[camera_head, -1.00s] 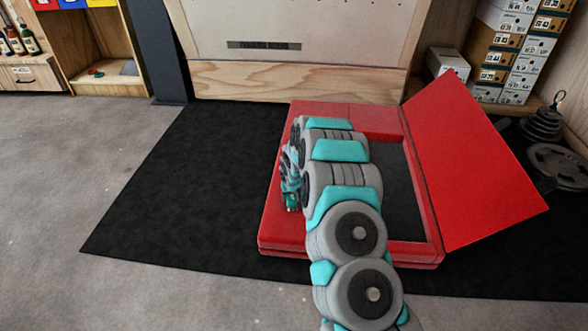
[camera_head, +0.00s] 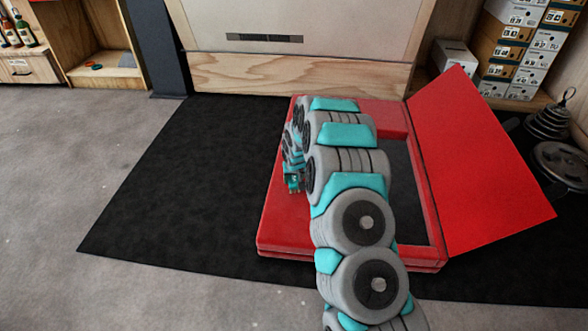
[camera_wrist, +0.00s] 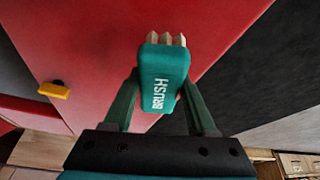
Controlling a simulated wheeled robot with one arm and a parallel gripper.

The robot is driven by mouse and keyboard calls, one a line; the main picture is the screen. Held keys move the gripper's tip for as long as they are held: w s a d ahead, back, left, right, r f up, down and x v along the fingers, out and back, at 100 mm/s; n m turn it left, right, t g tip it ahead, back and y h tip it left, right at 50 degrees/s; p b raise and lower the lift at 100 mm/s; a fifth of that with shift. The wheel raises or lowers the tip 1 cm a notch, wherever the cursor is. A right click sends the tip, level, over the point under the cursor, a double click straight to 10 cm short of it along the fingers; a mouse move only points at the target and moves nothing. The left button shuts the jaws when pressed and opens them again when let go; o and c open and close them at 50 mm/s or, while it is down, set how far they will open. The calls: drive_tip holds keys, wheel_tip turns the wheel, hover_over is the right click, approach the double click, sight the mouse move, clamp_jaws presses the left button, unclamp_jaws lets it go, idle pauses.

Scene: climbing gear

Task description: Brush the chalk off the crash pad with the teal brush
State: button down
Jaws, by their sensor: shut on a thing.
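The teal brush (camera_wrist: 165,78), lettered BRUSH and with pale bristles at its far end, is held between the two dark green fingers of my gripper (camera_wrist: 160,88). My gripper (camera_head: 292,172) also shows in the head view, over the left part of the red crash pad (camera_head: 275,228). The pad lies on the floor mat with its red flap tilted up at the right. In the wrist view the pad's red surface (camera_wrist: 105,40) fills much of the picture behind the brush. I see no chalk in either view; my arm hides part of the pad. I cannot tell whether the bristles touch it.
A small yellow tab (camera_wrist: 54,90) sits at a red edge in the wrist view. A black mat (camera_head: 170,190) lies under the pad, clear at the left. A wooden board (camera_head: 300,78) stands behind. Stacked boxes (camera_head: 510,50) and dark weights (camera_head: 560,160) are at the right.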

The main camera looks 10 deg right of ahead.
drive_tip(key=shift+r+p, duration=0.35)
drive_tip(key=shift+r, duration=1.7)
